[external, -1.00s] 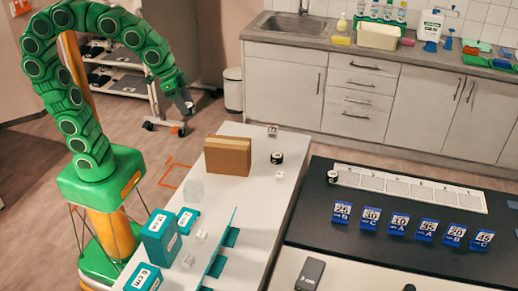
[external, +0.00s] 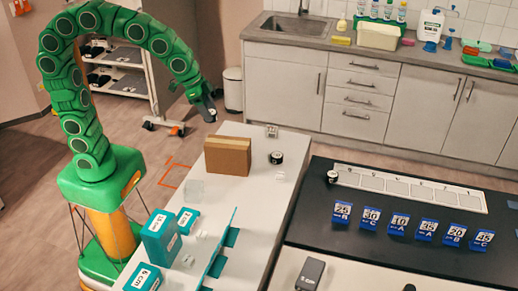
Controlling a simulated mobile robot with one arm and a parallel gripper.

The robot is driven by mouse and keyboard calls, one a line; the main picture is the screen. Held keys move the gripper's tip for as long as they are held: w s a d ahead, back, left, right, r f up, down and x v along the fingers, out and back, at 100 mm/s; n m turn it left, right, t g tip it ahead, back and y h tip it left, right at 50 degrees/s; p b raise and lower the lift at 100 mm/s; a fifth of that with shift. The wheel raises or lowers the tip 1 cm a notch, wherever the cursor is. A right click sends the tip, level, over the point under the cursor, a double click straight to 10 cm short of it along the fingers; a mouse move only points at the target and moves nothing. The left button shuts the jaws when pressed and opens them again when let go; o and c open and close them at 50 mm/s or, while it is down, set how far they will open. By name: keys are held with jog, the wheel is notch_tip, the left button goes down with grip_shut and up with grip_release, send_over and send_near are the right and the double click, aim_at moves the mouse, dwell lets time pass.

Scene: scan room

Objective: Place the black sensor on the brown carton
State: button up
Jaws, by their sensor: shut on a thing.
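The brown carton (external: 228,157) stands upright on the white table, near its far left edge. My gripper (external: 209,111) is in the air beyond and slightly left of the carton, above its top. It is shut on a small dark thing with a pale face, which looks like the black sensor (external: 211,114); the fingers hide part of it. The held thing is apart from the carton.
A black round piece (external: 276,157) stands right of the carton, near small pale cubes. Another black round piece (external: 332,176) is on the black counter (external: 390,262). Teal boxes (external: 160,237) and a teal panel (external: 220,243) occupy the table's near part.

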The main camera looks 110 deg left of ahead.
jog(key=w+f, duration=0.2)
jog(key=f, duration=0.1)
jog(key=w+a+f, duration=0.1)
jog(key=w+f, duration=0.2)
jog(key=shift+a, duration=0.1)
jog(key=shift+w+f, duration=0.1)
jog(key=shift+f, duration=1.45)
jog(key=shift+f, duration=0.1)
jog(key=o, duration=1.1)
